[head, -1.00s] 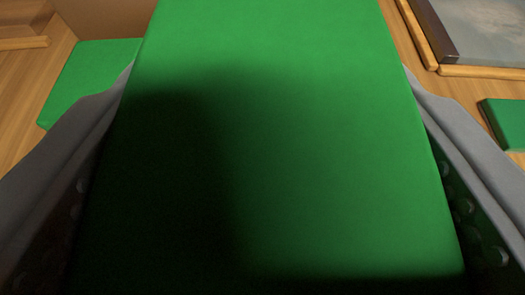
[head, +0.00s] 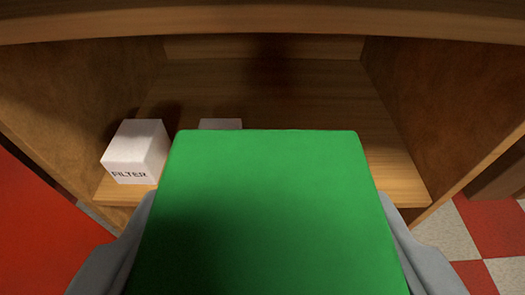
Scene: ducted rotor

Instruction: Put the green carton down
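The green carton (head: 268,210) fills the lower middle of the view, its broad plain face toward the camera. My gripper (head: 268,240) is shut on it, with a grey finger along its left side and another along its right side. The carton is in front of an open wooden shelf compartment (head: 385,165). It hides much of the shelf's front middle. I cannot tell whether the carton touches the shelf board.
A white box marked FILTER (head: 132,152) stands at the shelf's left front. Another white box (head: 220,124) shows just behind the carton's top edge. Wooden walls bound both sides, and a board (head: 260,22) runs overhead. The shelf's right part is bare.

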